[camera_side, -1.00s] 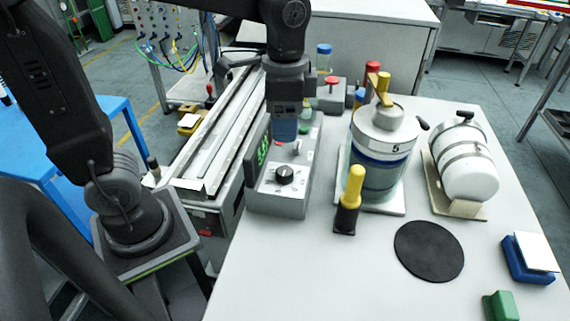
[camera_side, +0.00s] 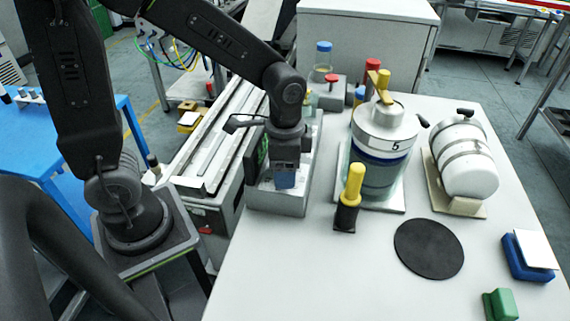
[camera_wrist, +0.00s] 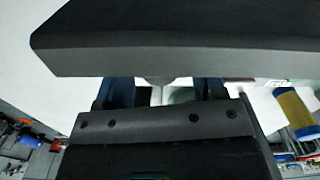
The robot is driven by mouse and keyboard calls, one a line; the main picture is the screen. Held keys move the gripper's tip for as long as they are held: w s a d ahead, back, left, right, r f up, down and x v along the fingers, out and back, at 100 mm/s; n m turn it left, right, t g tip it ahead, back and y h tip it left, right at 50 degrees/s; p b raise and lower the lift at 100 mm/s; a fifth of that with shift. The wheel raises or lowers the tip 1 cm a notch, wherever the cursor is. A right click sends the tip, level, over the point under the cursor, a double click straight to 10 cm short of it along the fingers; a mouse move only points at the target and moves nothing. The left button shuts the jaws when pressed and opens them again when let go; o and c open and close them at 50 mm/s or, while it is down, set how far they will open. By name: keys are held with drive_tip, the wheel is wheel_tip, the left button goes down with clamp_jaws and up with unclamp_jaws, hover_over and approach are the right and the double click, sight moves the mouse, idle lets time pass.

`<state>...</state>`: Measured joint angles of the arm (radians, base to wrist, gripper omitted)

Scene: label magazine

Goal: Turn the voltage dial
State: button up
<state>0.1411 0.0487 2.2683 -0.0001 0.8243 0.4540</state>
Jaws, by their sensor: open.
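The voltage dial was on the sloped front panel of a grey power supply box (camera_side: 276,205); now my gripper hides it in the side view. My gripper (camera_side: 286,187) is low over that panel, pointing down, with its tips at about the dial's place. In the wrist view the two blue fingers of my gripper (camera_wrist: 164,93) stand apart, with a gap between them. The dial cannot be made out clearly there. Whether the fingers touch it cannot be told. Most of the green display on the box is covered by my wrist.
A yellow-handled black tool (camera_side: 349,198) stands right of the box. A white tank (camera_side: 466,165) lies farther right. A black round mat (camera_side: 429,249) lies in front. The table's front middle is clear.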

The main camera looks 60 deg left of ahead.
drive_tip(key=c, duration=0.9)
drive_tip(key=n, duration=0.4)
drive_tip(key=shift+n, duration=0.3)
drive_tip(key=o, duration=0.9)
wheel_tip(320, 180, up, 14)
